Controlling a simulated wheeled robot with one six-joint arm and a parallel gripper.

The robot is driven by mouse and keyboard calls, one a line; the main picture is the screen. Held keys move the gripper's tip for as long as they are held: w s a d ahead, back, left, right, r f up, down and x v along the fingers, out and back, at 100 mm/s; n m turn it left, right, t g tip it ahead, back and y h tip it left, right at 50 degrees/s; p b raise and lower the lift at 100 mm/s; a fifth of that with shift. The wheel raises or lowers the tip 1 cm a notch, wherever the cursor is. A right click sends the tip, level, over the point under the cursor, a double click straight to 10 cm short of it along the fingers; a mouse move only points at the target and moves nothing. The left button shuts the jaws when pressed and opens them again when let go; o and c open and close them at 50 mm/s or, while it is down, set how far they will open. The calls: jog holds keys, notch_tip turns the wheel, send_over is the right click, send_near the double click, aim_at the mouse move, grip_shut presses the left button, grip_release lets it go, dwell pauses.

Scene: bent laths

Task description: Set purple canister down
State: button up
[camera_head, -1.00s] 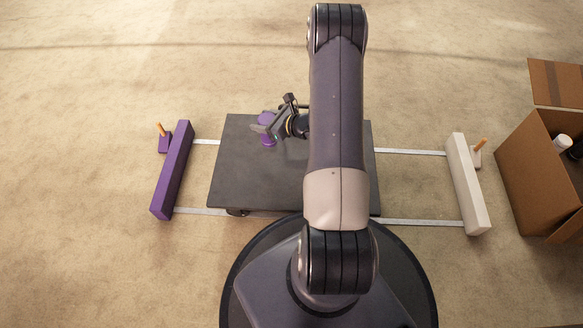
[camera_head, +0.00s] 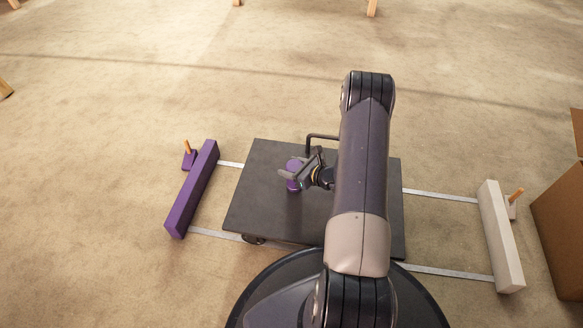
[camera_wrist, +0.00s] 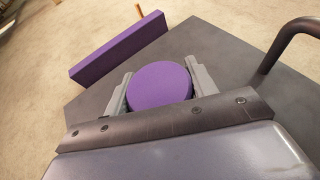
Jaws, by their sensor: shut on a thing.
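The purple canister (camera_head: 293,174) is held in my gripper (camera_head: 300,175) over the left part of the dark flat platform (camera_head: 262,215). In the wrist view the round purple top of the canister (camera_wrist: 160,86) sits between the two grey fingers, which touch it on both sides. The canister looks upright. I cannot tell whether its base touches the platform. My arm hides the right part of the platform.
A purple beam (camera_head: 192,190) with an orange-tipped peg lies left of the platform. A white beam (camera_head: 501,236) with a similar peg lies right. Pale laths (camera_head: 440,195) join them. A cardboard box (camera_head: 562,225) stands at the far right. A dark handle (camera_wrist: 290,40) rises from the platform.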

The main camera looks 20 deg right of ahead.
jog(key=shift+f, duration=0.15)
jog(key=o, duration=1.1)
jog(key=shift+r, duration=0.2)
jog(key=shift+p+v, duration=2.45)
jog(key=shift+v, duration=3.5)
